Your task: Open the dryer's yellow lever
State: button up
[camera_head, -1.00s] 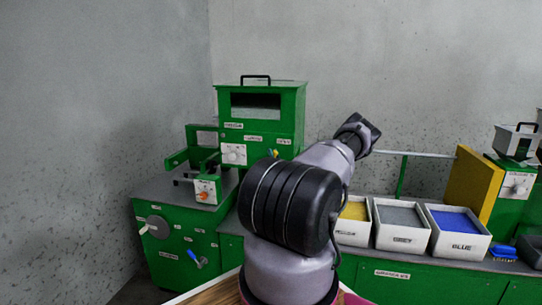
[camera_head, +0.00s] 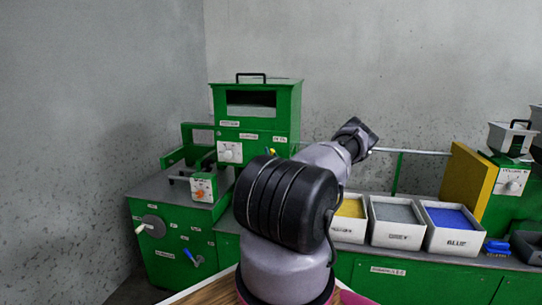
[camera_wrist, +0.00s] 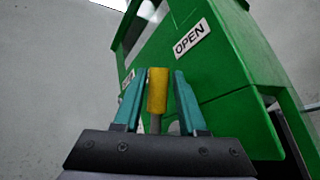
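The dryer appears to be the tall green box with a dark front window (camera_head: 288,103) in the head view. A small yellow piece, likely the lever (camera_head: 271,151), shows at its lower front, partly behind my arm. In the wrist view the yellow lever (camera_wrist: 157,90) stands upright on a thin metal stem, in front of a green panel (camera_wrist: 225,75) with an OPEN label. My gripper (camera_wrist: 160,100) is open, with one teal finger on each side of the lever. Small gaps seem to show on both sides. In the head view my arm hides the gripper.
A lower green machine (camera_head: 180,240) with knobs stands at the left. Bins of yellow, grey and blue material (camera_head: 452,233) sit on the green counter to the right. A grey wall closes the back.

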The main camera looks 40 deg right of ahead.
jog(key=v, duration=1.1)
jog(key=shift+r, duration=0.1)
jog(key=w+a+r+n+g+y, duration=0.1)
jog(key=a+r+n+g+y, duration=1)
jog(key=a+n, duration=0.4)
jog(key=w+a+r+n+g+y, duration=0.1)
jog(key=a+r+n+g+y, duration=0.7)
jog(key=a+n+g+y, duration=0.55)
jog(key=s+a+r+n+t+h, duration=0.2)
jog(key=s+a+r+n+h, duration=0.3)
jog(key=s+r+h, duration=0.3)
jog(key=s+a+r+n+t+h, duration=0.2)
jog(key=s+a+r+n+h, duration=0.4)
jog(key=s+r, duration=0.5)
jog(key=s+h, duration=0.2)
jog(key=shift+s+h, duration=0.25)
jog(key=shift+h, duration=0.1)
